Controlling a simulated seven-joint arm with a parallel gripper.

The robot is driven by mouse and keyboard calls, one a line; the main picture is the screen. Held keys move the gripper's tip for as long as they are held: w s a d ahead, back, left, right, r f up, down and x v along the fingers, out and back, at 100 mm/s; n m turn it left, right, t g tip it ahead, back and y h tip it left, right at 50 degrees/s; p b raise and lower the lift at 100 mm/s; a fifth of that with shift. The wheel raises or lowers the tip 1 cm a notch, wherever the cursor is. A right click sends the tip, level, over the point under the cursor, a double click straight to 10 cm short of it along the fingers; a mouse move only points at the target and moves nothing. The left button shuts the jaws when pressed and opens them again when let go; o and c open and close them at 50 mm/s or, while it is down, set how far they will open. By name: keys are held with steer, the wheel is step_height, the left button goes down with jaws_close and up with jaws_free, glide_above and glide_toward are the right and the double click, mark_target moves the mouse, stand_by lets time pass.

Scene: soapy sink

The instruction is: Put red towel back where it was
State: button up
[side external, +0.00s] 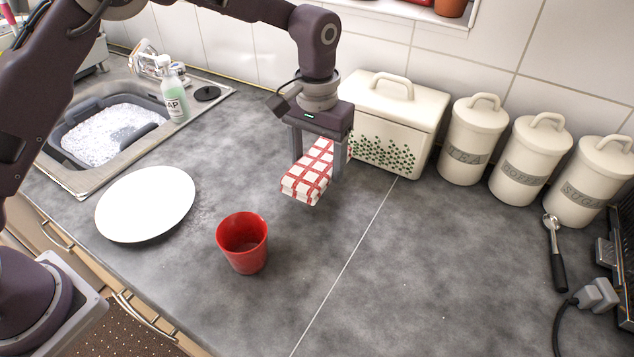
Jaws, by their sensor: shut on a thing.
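The towel (306,178) is folded, white with a red check pattern. My gripper (317,172) points down and is shut on the towel, one finger on each side of it. The towel appears held a little above the grey counter, in front of the cream bread bin; the exact height is hard to judge. Part of the towel is hidden behind the gripper's fingers.
A cream bread bin (391,118) stands behind the gripper, with cream canisters (472,140) to its right. A red cup (242,243) and white plate (146,204) are at front left. The soapy sink (108,135) and soap bottle (174,97) are left. The front middle counter is clear.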

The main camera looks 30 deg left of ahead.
step_height(320, 180, down, 5)
steer(key=shift+r, duration=0.1)
steer(key=o, duration=1.8)
steer(key=shift+f, duration=0.2)
steer(key=shift+c, duration=0.2)
